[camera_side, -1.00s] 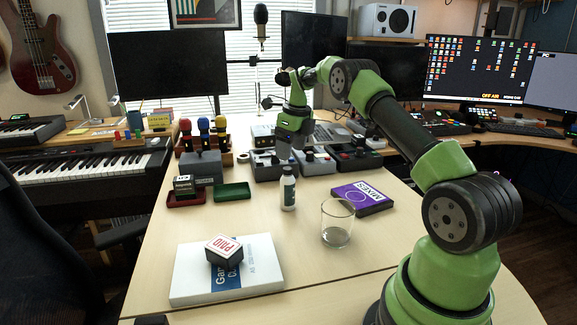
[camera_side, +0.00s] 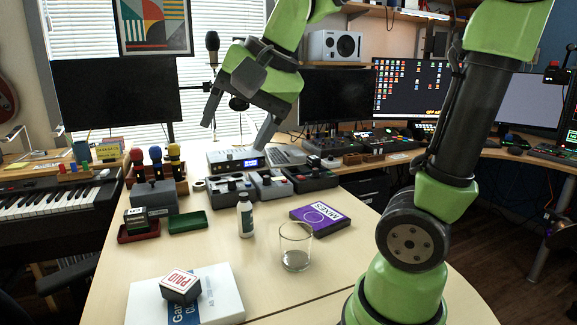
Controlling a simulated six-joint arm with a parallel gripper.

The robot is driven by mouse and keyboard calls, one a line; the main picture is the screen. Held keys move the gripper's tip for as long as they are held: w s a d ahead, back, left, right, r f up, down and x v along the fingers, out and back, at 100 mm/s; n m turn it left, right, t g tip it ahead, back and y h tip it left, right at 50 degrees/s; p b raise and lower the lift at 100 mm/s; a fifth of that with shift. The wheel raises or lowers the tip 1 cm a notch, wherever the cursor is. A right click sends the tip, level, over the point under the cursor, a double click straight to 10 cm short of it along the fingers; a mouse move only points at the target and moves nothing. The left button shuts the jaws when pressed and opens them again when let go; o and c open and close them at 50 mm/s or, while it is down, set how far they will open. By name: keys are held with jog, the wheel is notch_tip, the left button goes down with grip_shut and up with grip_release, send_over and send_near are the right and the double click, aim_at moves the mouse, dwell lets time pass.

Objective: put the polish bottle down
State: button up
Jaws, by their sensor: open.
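The polish bottle (camera_side: 245,217) is a small white bottle with a dark label band and a grey cap. It stands upright on the wooden table (camera_side: 215,255), in the middle of the side view. My gripper (camera_side: 238,134) is up in the air above and behind the bottle in the picture, its two grey fingers spread wide with nothing between them. It is clear of the bottle.
A white book (camera_side: 187,298) with a PAID stamp block (camera_side: 181,286) lies at front left. Green (camera_side: 188,221) and red (camera_side: 139,232) trays lie left. Grey pedal boxes (camera_side: 270,185) stand behind.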

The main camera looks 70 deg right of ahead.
jog(key=s+a+f+n+t+y, duration=0.1)
jog(key=s+a+f+n, duration=0.2)
jog(key=s+n, duration=0.5)
jog(key=shift+s+a+f, duration=0.35)
jog(key=shift+s+a, duration=0.1)
jog(key=shift+a, duration=0.05)
